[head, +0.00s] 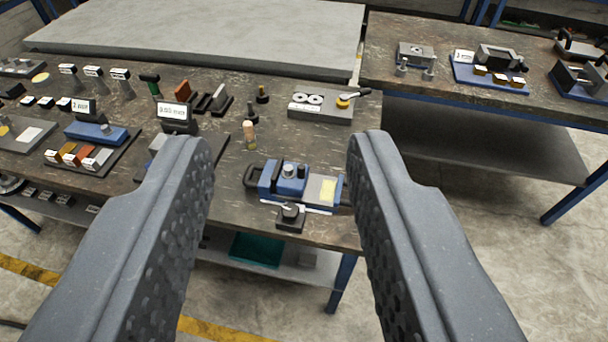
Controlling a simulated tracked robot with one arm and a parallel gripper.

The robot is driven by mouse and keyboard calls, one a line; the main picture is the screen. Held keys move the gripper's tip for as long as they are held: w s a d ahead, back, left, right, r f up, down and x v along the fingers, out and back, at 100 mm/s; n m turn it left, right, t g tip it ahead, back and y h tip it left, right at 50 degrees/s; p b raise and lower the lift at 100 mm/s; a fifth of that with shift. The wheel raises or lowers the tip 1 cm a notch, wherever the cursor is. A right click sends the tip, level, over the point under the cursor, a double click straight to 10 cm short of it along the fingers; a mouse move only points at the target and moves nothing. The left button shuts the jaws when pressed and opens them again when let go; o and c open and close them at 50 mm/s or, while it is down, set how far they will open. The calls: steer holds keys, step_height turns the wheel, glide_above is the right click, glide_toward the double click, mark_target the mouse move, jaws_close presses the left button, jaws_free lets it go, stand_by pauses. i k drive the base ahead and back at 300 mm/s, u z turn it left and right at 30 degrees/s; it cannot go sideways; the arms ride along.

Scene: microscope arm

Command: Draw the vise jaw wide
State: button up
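A small blue vise (290,183) lies on the dark worktable between my fingers in the picture. It has a dark loop-like handle at its left end, a silver round part and a dark post on top, and a pale yellow patch toward its right. Its right end is close to or partly behind my right finger. I cannot tell how far apart its jaws are. My gripper (281,142) is open and empty, with its two grey textured fingers wide apart. The fingers are nearer the camera than the vise and appear apart from it.
A black knobbed block (290,216) sits just in front of the vise. A wooden-topped peg (250,135) stands behind it. A grey box with dials (321,106) is farther back. Gauges and blocks crowd the left side. A second table (480,125) stands to the right.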

mark_target(295, 187)
steer(key=z, duration=0.05)
steer(key=i, duration=1)
steer(key=u, duration=0.05)
